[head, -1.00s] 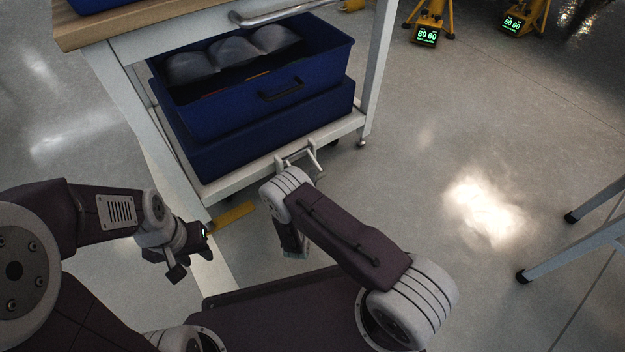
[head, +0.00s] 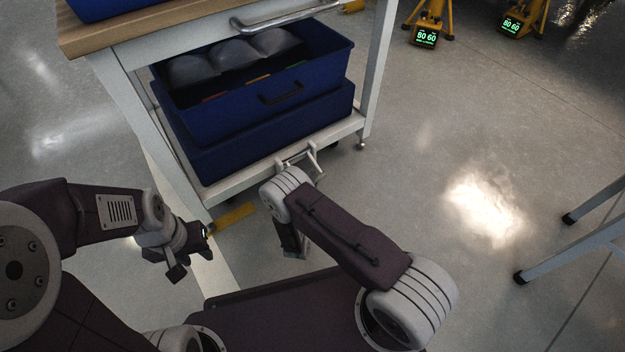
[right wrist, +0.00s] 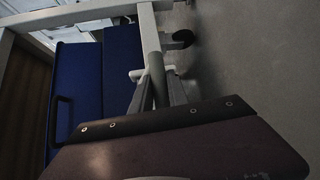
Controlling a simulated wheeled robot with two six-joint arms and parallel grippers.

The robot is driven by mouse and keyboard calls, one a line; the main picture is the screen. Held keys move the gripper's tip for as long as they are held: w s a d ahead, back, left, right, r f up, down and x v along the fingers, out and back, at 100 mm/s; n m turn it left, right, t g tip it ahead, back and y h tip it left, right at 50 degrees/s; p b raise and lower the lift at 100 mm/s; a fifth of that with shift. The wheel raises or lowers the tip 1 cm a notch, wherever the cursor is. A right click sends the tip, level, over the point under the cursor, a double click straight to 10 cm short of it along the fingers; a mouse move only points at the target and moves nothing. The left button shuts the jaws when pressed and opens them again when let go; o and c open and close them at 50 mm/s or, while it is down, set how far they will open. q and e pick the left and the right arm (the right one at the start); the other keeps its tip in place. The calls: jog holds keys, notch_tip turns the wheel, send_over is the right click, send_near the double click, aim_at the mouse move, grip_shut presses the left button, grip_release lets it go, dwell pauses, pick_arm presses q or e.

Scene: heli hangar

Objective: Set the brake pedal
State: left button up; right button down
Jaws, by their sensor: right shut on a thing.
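The white cart has a pale U-shaped bar (head: 312,160) at its lower front edge; I cannot tell whether this is the brake pedal. In the right wrist view, my right gripper (right wrist: 160,94) is shut on a grey bar (right wrist: 154,60) at the cart's low frame.
Two stacked blue bins (head: 262,125) sit on the cart's lower shelf (head: 330,135); the upper one holds grey rounded things. A caster (right wrist: 181,39) shows in the right wrist view. Grey table legs (head: 560,255) stand at right. Yellow stands (head: 428,25) are behind. Floor between is clear.

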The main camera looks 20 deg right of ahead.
jog(key=r+n+g+p, duration=0.1)
jog(key=r+p, duration=0.1)
jog(key=p, duration=0.2)
jog(key=r+n+g+p, duration=0.1)
jog(key=r+g+p, duration=0.1)
jog(key=p, duration=0.2)
jog(key=r+n+g+p, duration=0.1)
jog(key=r+p, duration=0.1)
jog(key=p, duration=0.3)
jog(key=shift+s+r+n+g, duration=0.25)
jog(key=shift+r+n+g, duration=0.05)
jog(key=shift+n+g, duration=0.1)
jog(key=shift+w+a+r+p, duration=0.1)
jog(key=shift+w+r+p, duration=0.2)
jog(key=shift+r+p, duration=0.45)
jog(key=shift+w, duration=0.1)
jog(key=shift+w+r, duration=0.1)
jog(key=shift+r, duration=0.05)
jog(key=c, duration=1.3)
grip_release()
jog(key=shift+p, duration=0.35)
